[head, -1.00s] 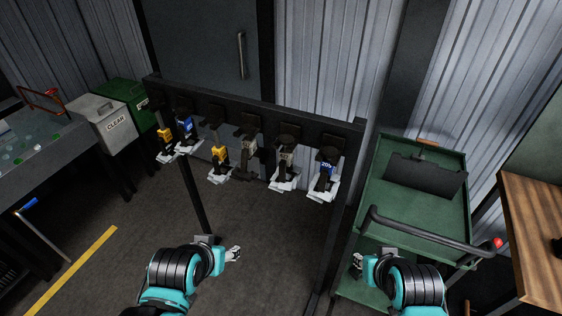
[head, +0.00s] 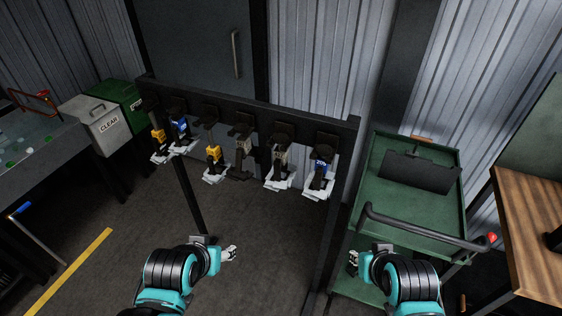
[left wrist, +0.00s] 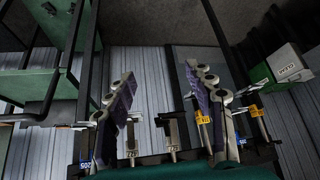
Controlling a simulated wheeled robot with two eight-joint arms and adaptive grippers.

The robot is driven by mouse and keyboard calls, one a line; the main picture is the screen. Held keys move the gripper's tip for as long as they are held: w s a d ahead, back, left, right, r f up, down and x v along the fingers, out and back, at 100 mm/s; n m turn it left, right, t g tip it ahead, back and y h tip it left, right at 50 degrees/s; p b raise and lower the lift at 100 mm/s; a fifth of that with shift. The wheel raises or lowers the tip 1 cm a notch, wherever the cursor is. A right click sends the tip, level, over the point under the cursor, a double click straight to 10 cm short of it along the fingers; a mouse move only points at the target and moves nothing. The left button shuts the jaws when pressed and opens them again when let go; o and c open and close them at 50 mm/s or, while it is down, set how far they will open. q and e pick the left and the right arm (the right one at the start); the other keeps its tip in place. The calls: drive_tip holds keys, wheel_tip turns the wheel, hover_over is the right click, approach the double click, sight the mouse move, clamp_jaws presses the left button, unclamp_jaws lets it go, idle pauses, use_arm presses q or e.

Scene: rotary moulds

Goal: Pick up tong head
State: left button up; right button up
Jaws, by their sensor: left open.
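Several tong heads hang in a row from a dark rack (head: 255,112). Two at the left, one yellow (head: 158,134) and one blue (head: 179,125), hang close together. Another yellow-marked one (head: 214,153), a dark one (head: 241,157), a grey one (head: 279,160) and a blue-marked one (head: 321,166) hang to the right. My left gripper (head: 230,254) is apart from them, low in front of the rack. In the left wrist view its fingers (left wrist: 160,72) are spread with nothing held between them. My right gripper (head: 353,262) is beside the green cart; its finger opening is unclear.
The green cart (head: 376,212) with a dark handle stands at the right, beside a wooden table (head: 535,215). At the left are a CLEAR bin (head: 108,125), a green bin (head: 133,105) and a grey table (head: 40,165). Floor in front of the rack is clear.

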use_arm(q)
drive_tip(key=m+t+h+p, duration=0.4)
drive_tip(key=t+h+p, duration=0.1)
drive_tip(key=p, duration=0.2)
approach(279, 159)
drive_tip(key=x, duration=0.4)
drive_tip(key=shift+w+d+f+t, duration=0.15)
drive_tip(key=shift+w+d+t, duration=0.15)
drive_tip(key=shift+w, duration=0.05)
drive_tip(key=x, duration=0.2)
drive_tip(key=b+x, duration=0.1)
drive_tip(key=x, duration=0.1)
drive_tip(key=b+x, duration=0.1)
drive_tip(key=x, duration=0.2)
drive_tip(key=shift+a+f, duration=0.15)
drive_tip(key=shift+f, duration=0.15)
drive_tip(key=shift+r, duration=0.1)
drive_tip(key=shift+c, duration=0.8)
clamp_jaws()
